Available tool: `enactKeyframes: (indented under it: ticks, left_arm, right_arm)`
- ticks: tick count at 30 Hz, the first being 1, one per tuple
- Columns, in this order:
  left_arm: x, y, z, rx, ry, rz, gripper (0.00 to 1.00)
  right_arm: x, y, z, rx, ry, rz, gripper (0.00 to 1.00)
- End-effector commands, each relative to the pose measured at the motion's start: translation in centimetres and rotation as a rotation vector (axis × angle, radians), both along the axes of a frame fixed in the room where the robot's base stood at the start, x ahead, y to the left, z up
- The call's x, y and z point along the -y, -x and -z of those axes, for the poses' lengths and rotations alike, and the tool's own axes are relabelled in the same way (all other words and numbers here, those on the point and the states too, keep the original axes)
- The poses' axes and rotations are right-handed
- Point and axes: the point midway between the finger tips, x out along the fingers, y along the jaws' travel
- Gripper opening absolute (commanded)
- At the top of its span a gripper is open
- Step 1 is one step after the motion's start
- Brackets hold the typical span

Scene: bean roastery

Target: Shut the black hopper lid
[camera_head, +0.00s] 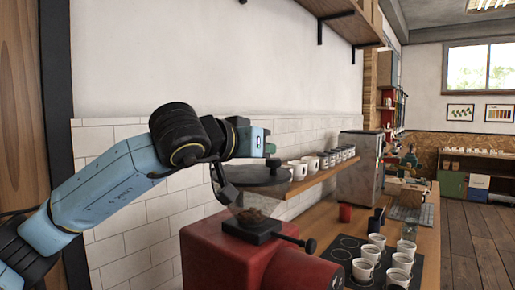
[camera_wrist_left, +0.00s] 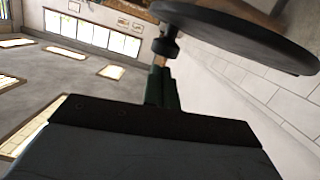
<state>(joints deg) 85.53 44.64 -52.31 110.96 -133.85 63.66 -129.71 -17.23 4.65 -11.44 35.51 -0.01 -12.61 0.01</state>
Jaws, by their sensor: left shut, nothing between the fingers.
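The black hopper lid (camera_head: 254,177) is a round dark disc with a small knob (camera_head: 271,162). In the head view it lies roughly level over the clear hopper (camera_head: 254,200), which holds brown beans. I cannot tell whether its rim is fully seated. My left gripper (camera_head: 269,148) is shut and empty, just above the lid by the knob. In the left wrist view the shut fingers (camera_wrist_left: 162,88) point toward the lid (camera_wrist_left: 240,32) and its knob (camera_wrist_left: 165,46); contact is not clear. My right gripper is not in view.
The hopper sits on a red grinder (camera_head: 215,257) on a wooden counter. A shelf of white cups (camera_head: 298,170) runs along the tiled wall behind. More cups (camera_head: 371,253) stand on a black mat at the right front. A metal machine (camera_head: 357,168) stands farther back.

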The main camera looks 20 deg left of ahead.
Motion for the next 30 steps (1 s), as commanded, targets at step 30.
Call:
enactKeyframes:
  ticks: [30]
  left_arm:
    - [0.3,0.2,-1.4,0.002,0.004,-0.002,0.00]
  right_arm:
    - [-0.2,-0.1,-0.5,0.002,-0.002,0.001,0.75]
